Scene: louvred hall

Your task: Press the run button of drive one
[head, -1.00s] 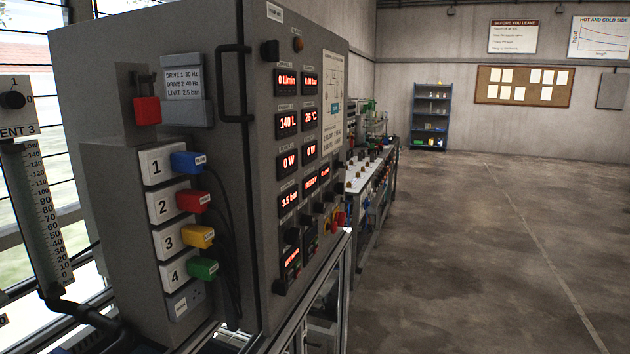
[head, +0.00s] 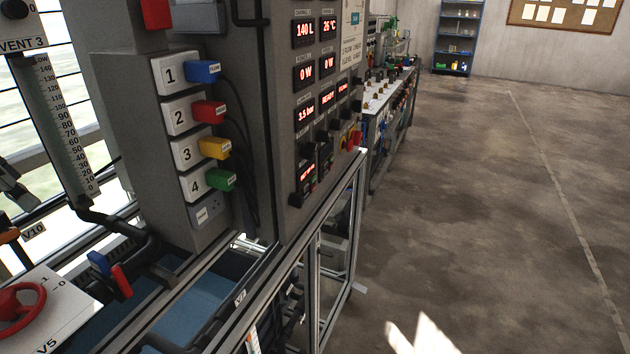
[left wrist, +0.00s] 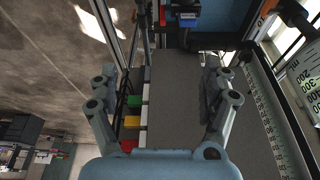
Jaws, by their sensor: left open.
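The grey control cabinet (head: 283,110) stands left of centre in the head view, its front face seen at a steep slant. Low on that face are small dark drive units with red displays (head: 308,172), with small knobs around them. Their buttons are too small to read, so I cannot tell which is the run button of drive one. In the left wrist view my left gripper (left wrist: 160,75) is open and empty. Between and beyond its fingers is a grey box side (left wrist: 175,105), with a green plug (left wrist: 134,101) near the left finger. My right gripper is not in view.
Numbered sockets with coloured plugs, including a blue plug (head: 203,71), stick out on the cabinet's left. A metal frame rail (head: 320,205) runs below. A red valve wheel (head: 20,310) is at lower left. A bench (head: 385,95) stands behind; the floor (head: 480,220) at right is clear.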

